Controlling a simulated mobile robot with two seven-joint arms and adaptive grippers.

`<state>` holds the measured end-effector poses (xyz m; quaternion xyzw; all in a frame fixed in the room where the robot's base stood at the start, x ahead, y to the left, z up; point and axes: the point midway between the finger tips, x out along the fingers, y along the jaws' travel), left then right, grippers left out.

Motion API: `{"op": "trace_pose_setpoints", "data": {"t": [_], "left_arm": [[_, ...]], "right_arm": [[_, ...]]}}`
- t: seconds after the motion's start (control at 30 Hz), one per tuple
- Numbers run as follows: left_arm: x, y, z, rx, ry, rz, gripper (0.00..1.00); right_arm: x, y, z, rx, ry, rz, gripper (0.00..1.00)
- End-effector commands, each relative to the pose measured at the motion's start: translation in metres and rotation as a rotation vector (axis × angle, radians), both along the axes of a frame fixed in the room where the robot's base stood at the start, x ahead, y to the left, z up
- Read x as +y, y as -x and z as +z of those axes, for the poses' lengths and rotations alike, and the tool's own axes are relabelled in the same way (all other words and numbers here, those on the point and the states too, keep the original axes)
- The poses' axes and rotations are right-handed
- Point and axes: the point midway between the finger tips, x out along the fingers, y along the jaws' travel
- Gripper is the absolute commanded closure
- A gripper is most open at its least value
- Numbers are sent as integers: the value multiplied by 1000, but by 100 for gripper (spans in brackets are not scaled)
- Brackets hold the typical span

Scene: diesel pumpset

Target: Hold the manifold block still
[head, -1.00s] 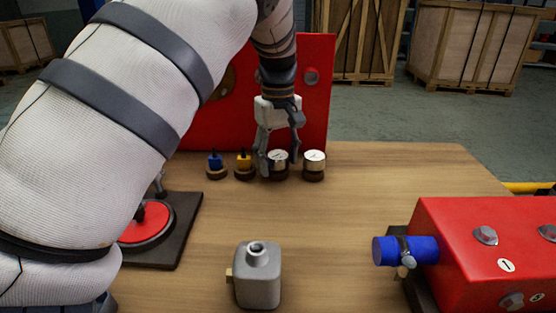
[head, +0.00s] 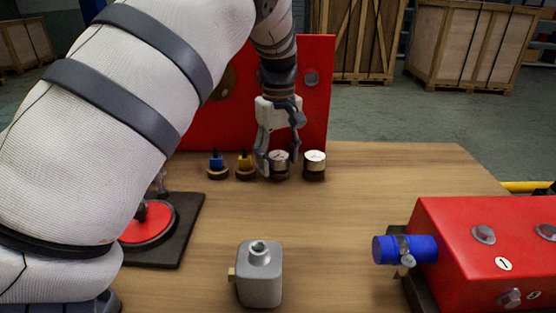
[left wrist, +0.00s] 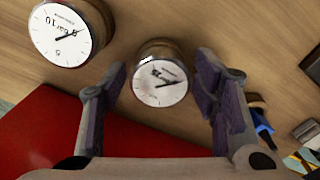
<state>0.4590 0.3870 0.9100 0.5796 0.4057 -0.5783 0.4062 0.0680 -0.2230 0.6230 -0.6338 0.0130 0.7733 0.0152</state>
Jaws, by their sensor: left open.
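The manifold block (head: 260,281), a grey metal body with a round port on top and a brass fitting (head: 232,274) on its left side, is at the front middle of the table. No gripper is seen touching it. My left gripper (head: 278,167) is far behind it, pointing down, open around a round gauge (head: 279,156) with a white dial. In the left wrist view this gauge (left wrist: 161,88) is between the spread fingers (left wrist: 163,90), with gaps on both sides. My right gripper is out of view.
A second gauge (head: 315,164) stands just right of the left gripper. Blue (head: 216,162) and yellow (head: 244,162) fittings stand to its left. A red panel (head: 318,110) rises behind. A red housing (head: 485,250) with a blue hose (head: 405,249) is at right. The middle table is clear.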

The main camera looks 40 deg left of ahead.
Motion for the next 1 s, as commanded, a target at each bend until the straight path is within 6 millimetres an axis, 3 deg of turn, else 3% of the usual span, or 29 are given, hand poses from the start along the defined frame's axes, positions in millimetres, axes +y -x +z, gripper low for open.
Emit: {"op": "trace_pose_setpoints", "data": {"t": [0.03,0.2,0.27,0.8,1.0], "left_arm": [[0,0,-1,1,1,0,52],[0,0,-1,2,0,0,90],[0,0,-1,1,1,0,100],[0,0,33,-3,0,0,100],[0,0,34,1,1,1,100]], "right_arm": [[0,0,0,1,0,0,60],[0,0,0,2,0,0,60],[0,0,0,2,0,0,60],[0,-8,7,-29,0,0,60],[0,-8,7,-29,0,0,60]]}}
